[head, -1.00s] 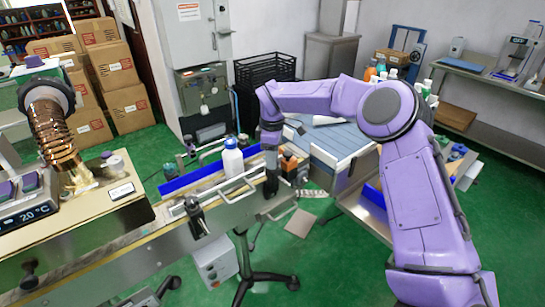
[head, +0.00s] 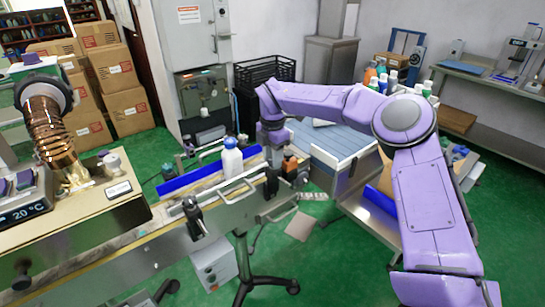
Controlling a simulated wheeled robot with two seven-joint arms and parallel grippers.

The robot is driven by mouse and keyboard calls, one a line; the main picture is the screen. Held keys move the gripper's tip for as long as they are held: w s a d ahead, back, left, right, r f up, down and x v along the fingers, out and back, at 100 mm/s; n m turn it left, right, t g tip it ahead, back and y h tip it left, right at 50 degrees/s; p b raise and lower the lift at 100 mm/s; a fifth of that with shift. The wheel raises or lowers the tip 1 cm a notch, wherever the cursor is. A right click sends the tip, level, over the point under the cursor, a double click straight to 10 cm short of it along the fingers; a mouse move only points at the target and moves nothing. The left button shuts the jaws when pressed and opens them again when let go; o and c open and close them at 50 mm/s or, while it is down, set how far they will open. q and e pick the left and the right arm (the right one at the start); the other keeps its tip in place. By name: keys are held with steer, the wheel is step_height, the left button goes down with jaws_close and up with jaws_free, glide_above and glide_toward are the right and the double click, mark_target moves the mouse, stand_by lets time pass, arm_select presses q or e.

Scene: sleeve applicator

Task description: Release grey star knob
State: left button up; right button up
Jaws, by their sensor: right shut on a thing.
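My right gripper (head: 271,178) points down at the far end of the conveyor, beside its side rail. It is shut on a small dark part there, which I take to be the grey star knob; the fingers and the rail mostly hide it. A white bottle with a blue cap (head: 232,158) stands upright on the conveyor (head: 172,232), just left of the gripper and apart from it. My left gripper is not in view.
A blue guide rail (head: 190,180) runs along the conveyor's back side. A black clamp handle (head: 193,214) sticks up at the near side.

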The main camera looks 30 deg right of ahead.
steer(key=n, duration=0.3)
steer(key=shift+r+n+p, duration=0.1)
steer(key=shift+n+p, duration=0.25)
steer(key=shift+n, duration=0.05)
steer(key=n+p, duration=0.1)
steer(key=n, duration=0.2)
steer(key=shift+n, duration=0.3)
steer(key=n+p, duration=0.1)
steer(key=n, duration=0.2)
steer(key=shift+d+r+n, duration=0.1)
steer(key=shift+n, duration=0.2)
steer(key=n+p, duration=0.2)
steer(key=n, duration=0.2)
steer(key=shift+s+d+n, duration=0.1)
steer(key=shift+n, duration=0.2)
steer(key=n+p, duration=0.2)
steer(key=n, duration=0.3)
steer(key=shift+d+n+p, duration=0.1)
steer(key=shift+n+p, duration=0.75)
steer(key=shift+n, duration=1.55)
steer(key=o, duration=1)
steer(key=shift+o, duration=0.2)
